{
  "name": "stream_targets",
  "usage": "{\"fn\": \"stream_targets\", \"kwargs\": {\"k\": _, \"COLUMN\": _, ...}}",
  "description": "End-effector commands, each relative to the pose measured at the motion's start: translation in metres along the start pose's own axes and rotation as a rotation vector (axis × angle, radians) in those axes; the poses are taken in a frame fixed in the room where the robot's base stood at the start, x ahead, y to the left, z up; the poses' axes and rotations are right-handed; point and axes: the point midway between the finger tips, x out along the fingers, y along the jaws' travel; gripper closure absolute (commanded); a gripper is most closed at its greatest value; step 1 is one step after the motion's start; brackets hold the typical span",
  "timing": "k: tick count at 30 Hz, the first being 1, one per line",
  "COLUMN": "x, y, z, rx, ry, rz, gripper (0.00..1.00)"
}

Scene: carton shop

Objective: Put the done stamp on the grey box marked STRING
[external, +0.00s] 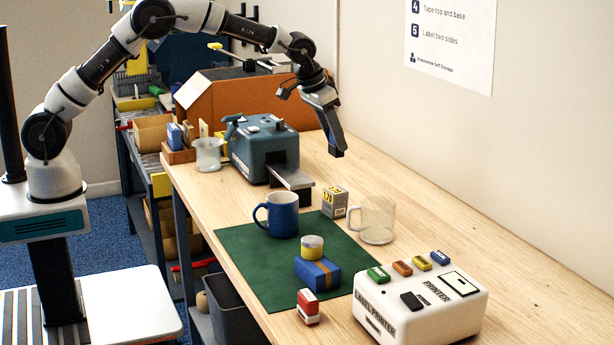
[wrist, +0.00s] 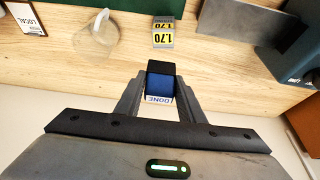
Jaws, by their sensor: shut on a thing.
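My gripper (external: 338,152) is above the wooden bench, right of the teal machine. In the wrist view my gripper (wrist: 158,92) is shut on the done stamp (wrist: 158,82), a blue block with a black end and a white DONE label. The stamp is hard to make out in the external view. A small grey box (external: 335,201) with a yellow label stands on the bench between the blue mug and a clear mug. It also shows in the wrist view (wrist: 163,32), where its label reads 1.70. I cannot read STRING on any box.
A clear mug (external: 377,219) stands right of the grey box. The teal machine (external: 262,145) is behind; the white label printer (external: 420,303) is in front.

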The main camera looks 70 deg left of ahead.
Motion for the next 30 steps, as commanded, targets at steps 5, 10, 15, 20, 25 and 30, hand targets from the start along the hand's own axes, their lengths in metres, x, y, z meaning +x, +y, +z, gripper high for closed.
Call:
{"fn": "stream_targets", "kwargs": {"k": 5, "x": 0.033, "y": 0.001, "z": 0.016, "rx": 0.001, "ry": -0.005, "rz": -0.001, "gripper": 0.87}}
{"fn": "stream_targets", "kwargs": {"k": 10, "x": 0.049, "y": 0.001, "z": 0.022, "rx": 0.001, "ry": -0.002, "rz": 0.000, "gripper": 0.87}}
{"fn": "stream_targets", "kwargs": {"k": 15, "x": 0.064, "y": 0.001, "z": 0.029, "rx": 0.000, "ry": -0.004, "rz": 0.000, "gripper": 0.87}}
{"fn": "stream_targets", "kwargs": {"k": 20, "x": 0.083, "y": 0.001, "z": 0.036, "rx": 0.000, "ry": -0.002, "rz": 0.000, "gripper": 0.87}}
{"fn": "stream_targets", "kwargs": {"k": 25, "x": 0.085, "y": 0.001, "z": 0.036, "rx": 0.000, "ry": 0.001, "rz": 0.000, "gripper": 0.87}}
{"fn": "stream_targets", "kwargs": {"k": 30, "x": 0.088, "y": 0.001, "z": 0.037, "rx": 0.000, "ry": 0.000, "rz": 0.000, "gripper": 0.87}}
